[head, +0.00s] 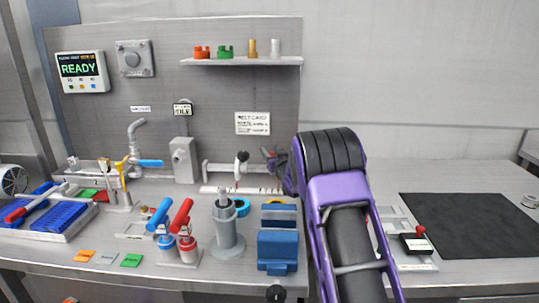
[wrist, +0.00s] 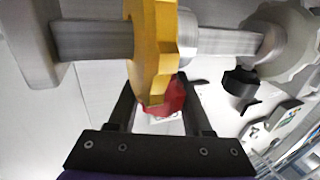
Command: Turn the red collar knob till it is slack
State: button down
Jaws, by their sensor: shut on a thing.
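The red collar knob (wrist: 172,101) shows in the wrist view just below a yellow toothed collar (wrist: 153,45), which sits around a grey horizontal bar (wrist: 95,39). The collar covers part of the knob. My gripper (wrist: 158,88) comes up from below, with one dark finger on each side of the knob, and is shut on it. In the head view, my gripper (head: 271,160) is small at the right end of a white pipe assembly (head: 222,168) on the bench. The knob and its contact with the fingers cannot be made out clearly there.
A grey round fitting (wrist: 285,40) and a black part (wrist: 240,85) stand close right of my gripper. On the bench are a blue block (head: 277,250), a grey post (head: 227,235) and red and blue-handled tools (head: 180,215). A black mat (head: 470,225) lies clear at right.

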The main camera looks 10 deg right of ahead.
jog(key=shift+m+h, duration=0.4)
jog(key=shift+h, duration=0.3)
jog(key=shift+c, duration=1.6)
grip_release()
jog(key=shift+d, duration=0.1)
jog(key=shift+r, duration=0.15)
notch_tip(320, 180, up, 10)
jog(key=shift+f+p, duration=0.2)
jog(key=shift+p, duration=0.4)
jog(key=shift+r, duration=0.1)
